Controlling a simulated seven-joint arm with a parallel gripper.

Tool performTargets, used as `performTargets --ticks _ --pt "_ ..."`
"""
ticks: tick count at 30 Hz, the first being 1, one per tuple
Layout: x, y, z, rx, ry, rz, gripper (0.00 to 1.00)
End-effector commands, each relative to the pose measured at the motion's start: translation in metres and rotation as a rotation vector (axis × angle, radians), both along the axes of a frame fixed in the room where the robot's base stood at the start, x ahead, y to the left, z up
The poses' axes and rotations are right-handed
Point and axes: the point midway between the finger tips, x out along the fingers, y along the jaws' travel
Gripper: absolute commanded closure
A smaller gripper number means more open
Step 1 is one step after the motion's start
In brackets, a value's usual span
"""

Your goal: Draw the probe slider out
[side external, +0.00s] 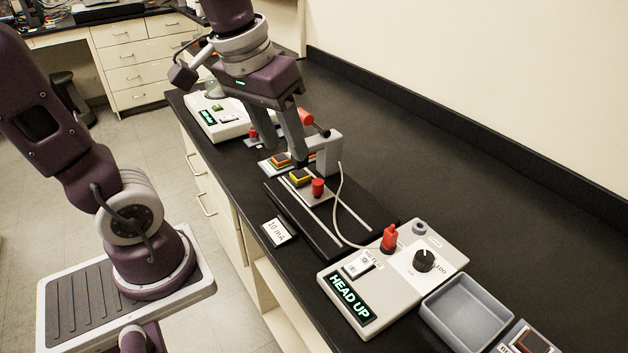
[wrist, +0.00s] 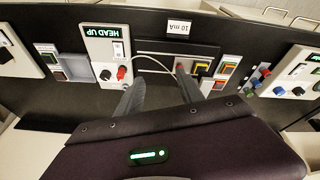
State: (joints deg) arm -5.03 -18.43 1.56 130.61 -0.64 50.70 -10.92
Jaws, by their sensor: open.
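The profiler is a black base with two pale rails (side external: 352,215); it also shows in the wrist view (wrist: 160,58). A pale slider plate with a red knob (side external: 318,187) sits across the rails; I take it to be the probe slider. A yellow-and-black square (side external: 300,176) lies beside the knob. My gripper (side external: 306,150) is open, fingers down, above the far end of the base, and no object shows held in it. In the wrist view the two fingertips (wrist: 160,82) are spread, with a reddish part (wrist: 180,68) near the right one. The fingers hide part of the slider area.
A control box reading HEAD UP (side external: 350,300) stands at the near end, with a red switch (side external: 389,238) and black dial (side external: 425,260). A white cable (side external: 340,208) runs to it. A grey tray (side external: 467,312) is beside it.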

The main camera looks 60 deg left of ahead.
Motion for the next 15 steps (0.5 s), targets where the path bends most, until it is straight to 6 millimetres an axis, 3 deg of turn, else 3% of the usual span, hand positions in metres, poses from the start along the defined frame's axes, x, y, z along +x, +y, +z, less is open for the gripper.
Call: performTargets --ticks 1,3,6,10,15 --pt "0.025 0.012 -0.013 -0.022 0.065 0.085 0.55" --pt "0.057 0.028 -0.033 -0.050 0.137 0.208 0.55" --pt "0.089 0.050 -0.066 -0.073 0.220 0.351 0.55" --pt "0.107 0.066 -0.095 -0.086 0.278 0.452 0.55" --pt "0.110 0.070 -0.119 -0.088 0.293 0.477 0.55"
